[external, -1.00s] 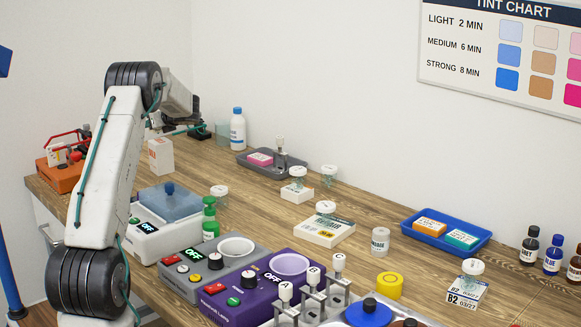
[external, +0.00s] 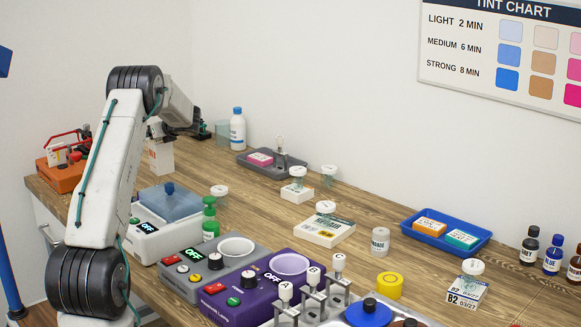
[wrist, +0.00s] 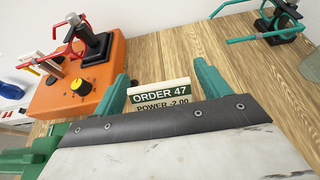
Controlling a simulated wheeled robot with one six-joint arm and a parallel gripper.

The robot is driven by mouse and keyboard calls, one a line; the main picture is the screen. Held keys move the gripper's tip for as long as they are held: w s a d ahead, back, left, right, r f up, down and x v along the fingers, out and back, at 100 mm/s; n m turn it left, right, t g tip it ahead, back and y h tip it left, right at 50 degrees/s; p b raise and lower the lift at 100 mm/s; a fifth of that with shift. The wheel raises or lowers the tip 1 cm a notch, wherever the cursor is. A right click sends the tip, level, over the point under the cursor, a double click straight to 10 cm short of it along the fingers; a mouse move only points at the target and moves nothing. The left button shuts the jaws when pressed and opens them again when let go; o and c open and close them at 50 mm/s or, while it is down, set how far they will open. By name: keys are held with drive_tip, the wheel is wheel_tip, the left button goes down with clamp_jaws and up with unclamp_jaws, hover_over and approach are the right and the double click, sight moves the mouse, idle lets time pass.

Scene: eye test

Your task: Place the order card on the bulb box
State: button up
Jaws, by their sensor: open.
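The order card (wrist: 160,93) is pale with a dark green band reading "ORDER 47" and "POWER -2.00" below. In the wrist view it stands between the two green fingers of my open gripper (wrist: 161,73), with a visible gap on each side; its lower part is hidden behind my gripper's plate. In the external view a white upright piece (external: 160,157), apparently the card, stands under my wrist at the back left of the bench. A flat white box (external: 325,232) with a yellow label and a white-lidded jar on it lies mid-bench; I cannot tell whether it is the bulb box.
An orange device (wrist: 82,82) with a red clamp stands left of the card. A black stand with green arms (wrist: 280,25) is at upper right. A grey tray (external: 290,170), a white bottle (external: 237,130) and a blue tray (external: 415,240) are farther right.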

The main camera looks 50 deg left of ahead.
drive_tip(key=v, duration=1.2)
